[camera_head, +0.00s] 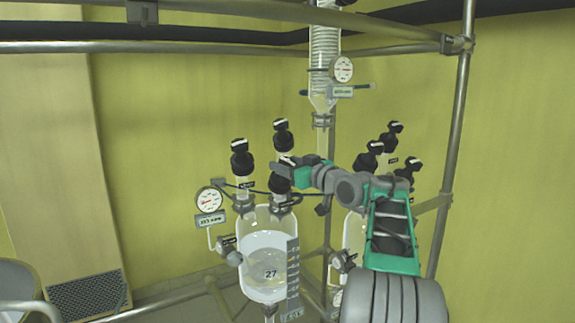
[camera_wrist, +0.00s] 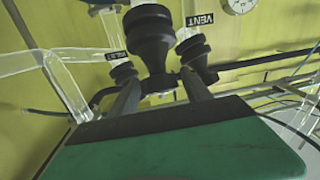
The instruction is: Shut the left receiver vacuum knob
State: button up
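My gripper (camera_head: 289,173) reaches in from the right. In the wrist view my gripper (camera_wrist: 160,76) has its fingers apart, with a large black knob (camera_wrist: 152,38) ahead of and between them; contact is unclear.
Two smaller black knobs (camera_wrist: 122,72) and (camera_wrist: 194,50) flank the large one; a VENT label (camera_wrist: 200,19) is near the right one. A pressure gauge (camera_head: 209,200) stands left of the receiver. A second receiver (camera_head: 353,232) is partly behind my arm. Metal frame bars (camera_head: 450,155) surround the glassware.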

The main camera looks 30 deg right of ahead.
jog(key=c, duration=1.1)
jog(key=shift+a+f+m+h+b, duration=0.1)
jog(key=shift+m+h+b, duration=0.4)
jog(key=shift+b, duration=0.25)
